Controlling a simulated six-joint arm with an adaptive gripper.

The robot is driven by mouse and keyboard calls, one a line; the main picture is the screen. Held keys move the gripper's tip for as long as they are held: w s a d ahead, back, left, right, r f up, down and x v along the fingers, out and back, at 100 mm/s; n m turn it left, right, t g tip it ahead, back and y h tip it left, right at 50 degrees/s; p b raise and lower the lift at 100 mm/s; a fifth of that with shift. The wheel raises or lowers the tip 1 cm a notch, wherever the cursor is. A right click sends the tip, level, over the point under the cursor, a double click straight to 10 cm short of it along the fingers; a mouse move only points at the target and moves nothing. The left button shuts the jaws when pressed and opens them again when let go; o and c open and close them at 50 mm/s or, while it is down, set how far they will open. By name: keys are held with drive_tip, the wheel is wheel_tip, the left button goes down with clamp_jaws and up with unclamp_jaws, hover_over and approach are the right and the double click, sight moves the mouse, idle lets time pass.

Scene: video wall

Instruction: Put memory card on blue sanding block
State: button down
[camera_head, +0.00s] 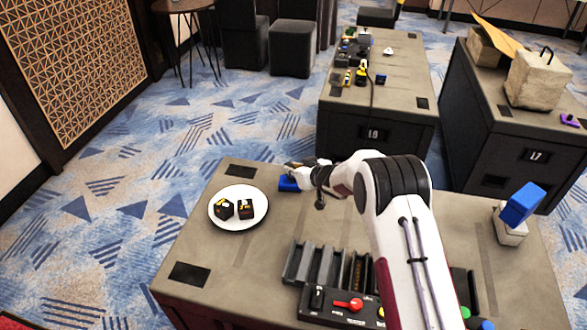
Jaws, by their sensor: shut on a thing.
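A blue block (288,184), which looks like the blue sanding block, is at the far edge of the near table, right of the plate. My gripper (298,168) is just above and beside it, with its fingers pointing left. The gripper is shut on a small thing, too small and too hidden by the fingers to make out. I cannot tell whether it touches the block. I cannot pick out the memory card for certain. A second blue block (522,204) sits tilted on a white base at the right of the table.
A white plate (239,222) holds two dark items with yellow and white marks. A black slotted rack (318,270) and a panel with a red knob (348,304) are at the front, partly behind my arm. Bare tabletop (220,268) lies below the plate. Other cluttered tables stand behind.

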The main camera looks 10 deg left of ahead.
drive_tip(key=c, duration=2)
unclamp_jaws()
drive_tip(key=shift+r, duration=0.1)
drive_tip(key=shift+r, duration=0.1)
drive_tip(key=v, duration=1.2)
